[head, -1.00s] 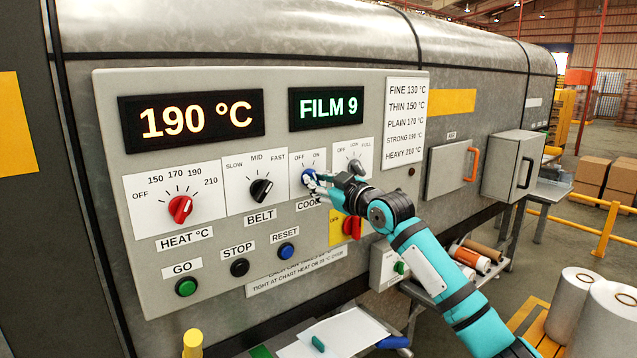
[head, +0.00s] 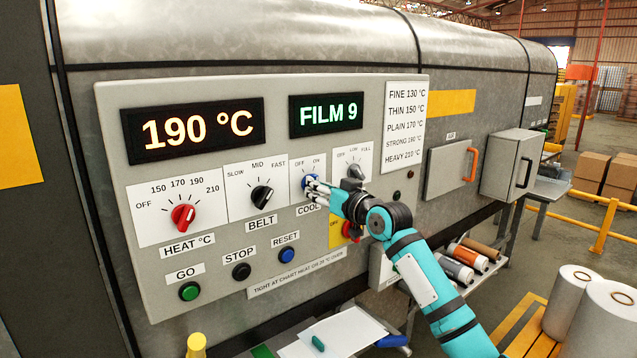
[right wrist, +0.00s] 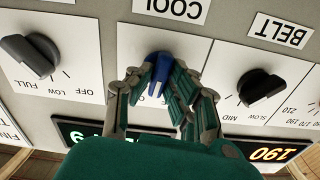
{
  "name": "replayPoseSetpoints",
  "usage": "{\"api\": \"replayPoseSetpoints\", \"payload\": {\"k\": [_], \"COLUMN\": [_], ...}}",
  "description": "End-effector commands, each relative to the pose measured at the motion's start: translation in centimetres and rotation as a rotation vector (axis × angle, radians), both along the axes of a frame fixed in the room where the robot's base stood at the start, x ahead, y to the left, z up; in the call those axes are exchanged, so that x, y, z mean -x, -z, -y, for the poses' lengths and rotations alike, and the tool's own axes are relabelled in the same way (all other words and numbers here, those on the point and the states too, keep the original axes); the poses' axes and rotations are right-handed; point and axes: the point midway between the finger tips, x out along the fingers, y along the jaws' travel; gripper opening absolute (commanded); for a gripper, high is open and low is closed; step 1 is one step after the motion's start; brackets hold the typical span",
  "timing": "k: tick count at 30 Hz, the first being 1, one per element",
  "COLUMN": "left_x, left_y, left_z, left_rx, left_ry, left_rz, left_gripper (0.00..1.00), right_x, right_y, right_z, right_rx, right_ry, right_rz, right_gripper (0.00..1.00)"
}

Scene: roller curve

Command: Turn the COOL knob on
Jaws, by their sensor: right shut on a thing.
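The blue COOL knob (head: 309,181) sits on a white plate marked OFF and ON, between the BELT knob (head: 262,196) and a grey knob (head: 355,172). It also shows in the right wrist view (right wrist: 160,70), upside down, with its COOL label above it. My right gripper (head: 314,187) is shut on the COOL knob, with its fingers (right wrist: 158,85) on both sides of it. The fingers hide part of the knob and its OFF and ON marks, so I cannot tell for sure where it points. My left gripper is not in view.
The red HEAT knob (head: 183,216) points near 190. The displays read 190 °C (head: 200,127) and FILM 9 (head: 326,114). A red knob on a yellow plate (head: 335,231) sits close below my right wrist. GO, STOP and RESET buttons line the lower panel.

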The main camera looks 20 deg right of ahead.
Motion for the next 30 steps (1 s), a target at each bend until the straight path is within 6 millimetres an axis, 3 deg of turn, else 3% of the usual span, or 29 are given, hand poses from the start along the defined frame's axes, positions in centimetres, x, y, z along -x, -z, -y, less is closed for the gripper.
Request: {"api": "replayPoseSetpoints", "payload": {"k": [12, 30], "left_x": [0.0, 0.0], "left_y": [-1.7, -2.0], "left_z": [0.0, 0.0], "left_rx": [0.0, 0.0], "left_ry": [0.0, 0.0], "left_rz": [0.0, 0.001], "left_gripper": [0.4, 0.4], "right_x": [0.0, 0.0], "right_y": [0.0, 0.1], "right_z": [-0.1, 0.0], "right_rx": [-0.242, -0.307], "right_ry": [0.0, 0.001], "right_rz": [-0.091, -0.114], "right_gripper": [0.0, 0.0]}}
